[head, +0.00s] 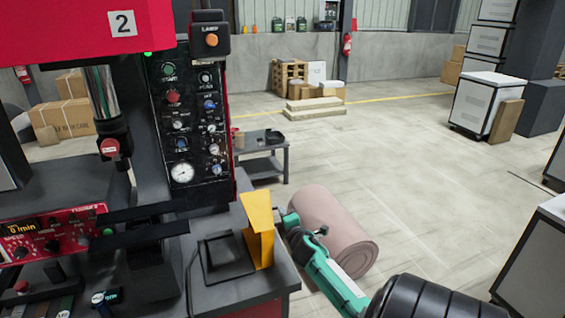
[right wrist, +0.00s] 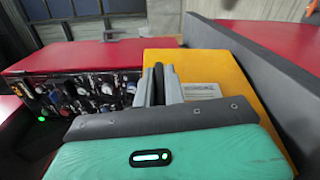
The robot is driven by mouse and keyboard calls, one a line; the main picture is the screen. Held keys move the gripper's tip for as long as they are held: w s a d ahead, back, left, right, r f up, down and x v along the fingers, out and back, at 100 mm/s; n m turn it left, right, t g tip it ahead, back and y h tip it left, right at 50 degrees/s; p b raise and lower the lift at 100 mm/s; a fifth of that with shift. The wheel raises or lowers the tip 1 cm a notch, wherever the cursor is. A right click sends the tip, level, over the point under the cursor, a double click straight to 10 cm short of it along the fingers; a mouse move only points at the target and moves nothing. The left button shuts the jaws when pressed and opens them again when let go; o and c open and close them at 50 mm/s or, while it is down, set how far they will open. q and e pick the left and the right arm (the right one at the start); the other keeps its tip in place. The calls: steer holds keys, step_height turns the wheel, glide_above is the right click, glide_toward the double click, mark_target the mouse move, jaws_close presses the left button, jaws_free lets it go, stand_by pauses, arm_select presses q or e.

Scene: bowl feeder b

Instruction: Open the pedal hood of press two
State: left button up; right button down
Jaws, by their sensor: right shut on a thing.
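Press two is the red and black machine with the "2" sign (head: 122,23) at the left of the head view. The yellow pedal hood (head: 259,230) stands upright at the right edge of the press's grey bench, beside a black square frame (head: 226,256). My right gripper (head: 284,222) reaches the hood from the right and is shut on it. In the right wrist view, the gripper's fingers (right wrist: 160,84) are close together against the yellow hood (right wrist: 225,75); the exact contact is hidden. My left gripper is not in view.
A pink roll (head: 335,228) lies on the floor just behind my right gripper. A control panel (head: 188,120) rises behind the bench. A small grey table (head: 262,140) stands farther back. The floor to the right is open, with white cabinets (head: 486,103) beyond.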

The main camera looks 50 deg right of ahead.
steer(key=c, duration=1.5)
jaws_free()
steer(key=b+v, duration=0.2)
steer(key=v, duration=1.1)
steer(key=shift+s+a+b, duration=0.15)
steer(key=shift+s+b, duration=0.15)
steer(key=shift+s, duration=0.1)
steer(key=shift+f, duration=0.1)
